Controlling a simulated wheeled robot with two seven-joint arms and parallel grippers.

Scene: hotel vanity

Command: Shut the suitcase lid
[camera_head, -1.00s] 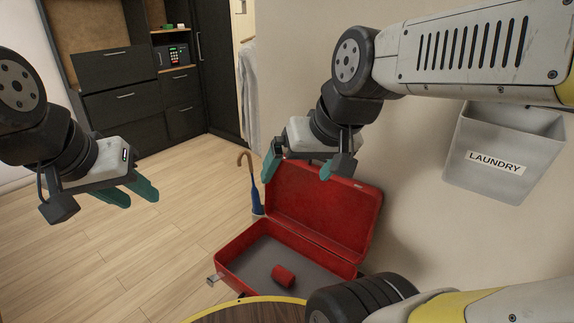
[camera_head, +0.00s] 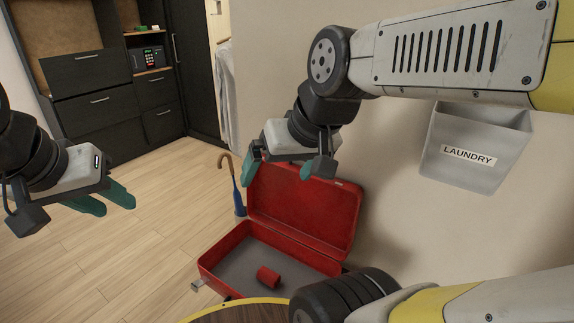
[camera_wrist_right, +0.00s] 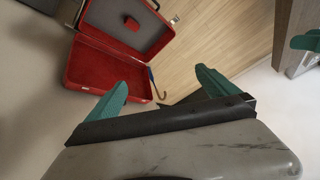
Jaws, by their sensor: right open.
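The red suitcase stands open on the floor against the wall, its lid (camera_head: 305,208) raised and leaning back. Its grey-lined base (camera_head: 235,262) holds a small red roll (camera_head: 268,277). My right gripper (camera_head: 278,168) is open and empty, in front of the lid's upper edge in the head view; I cannot tell whether it touches. In the right wrist view the lid (camera_wrist_right: 98,70) shows beyond the teal fingers (camera_wrist_right: 160,88), with clear space between them. My left gripper (camera_head: 112,203) is at the left over the floor, its teal fingers apart and empty.
A blue umbrella (camera_head: 238,193) with a hooked handle stands beside the suitcase. A laundry bin (camera_head: 470,150) hangs on the wall at right. A round wooden table edge (camera_head: 245,310) is at the bottom. Dark drawers (camera_head: 100,100) stand at the back left; the floor between is clear.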

